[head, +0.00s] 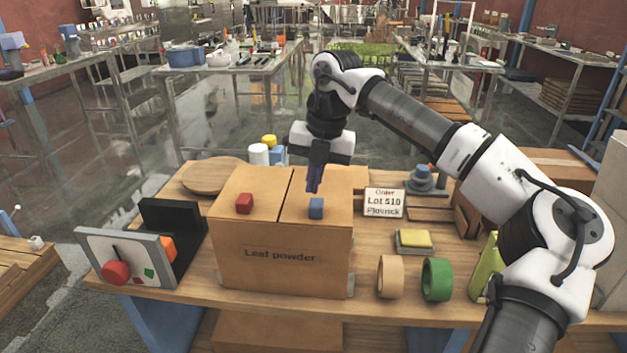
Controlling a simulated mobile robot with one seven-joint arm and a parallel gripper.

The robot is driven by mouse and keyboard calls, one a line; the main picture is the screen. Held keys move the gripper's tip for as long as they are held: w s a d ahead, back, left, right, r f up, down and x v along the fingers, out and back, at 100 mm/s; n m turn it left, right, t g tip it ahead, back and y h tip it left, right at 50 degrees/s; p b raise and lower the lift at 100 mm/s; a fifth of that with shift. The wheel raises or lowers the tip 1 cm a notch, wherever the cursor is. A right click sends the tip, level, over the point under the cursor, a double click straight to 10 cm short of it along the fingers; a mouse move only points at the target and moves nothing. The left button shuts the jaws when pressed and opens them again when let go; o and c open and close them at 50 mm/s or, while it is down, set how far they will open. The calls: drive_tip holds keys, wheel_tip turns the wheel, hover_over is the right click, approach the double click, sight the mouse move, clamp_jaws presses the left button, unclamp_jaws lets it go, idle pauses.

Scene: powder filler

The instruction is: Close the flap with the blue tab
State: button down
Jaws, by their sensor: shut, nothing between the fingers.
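The cardboard box (234,268), printed "Leaf powder", stands on the wooden table. The blue tab (316,207) is on the right top flap (335,222), and the red tab (244,203) is on the left top flap (262,190). Both flaps look flat across the top, with a thin dark seam between them. I cannot tell whether the right flap is slightly raised. My gripper (312,189) points down over the rear part of the right flap, just behind the blue tab. It is shut and empty. Whether it touches the flap is unclear.
A tilted panel (125,250) with coloured shapes stands left of the box. A tan roll (390,277), a green roll (436,279) and a sign (384,202) are on the right. A round board (212,175) and small containers (259,155) lie behind.

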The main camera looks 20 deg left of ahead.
wheel_tip(320, 180, up, 13)
idle(0.3)
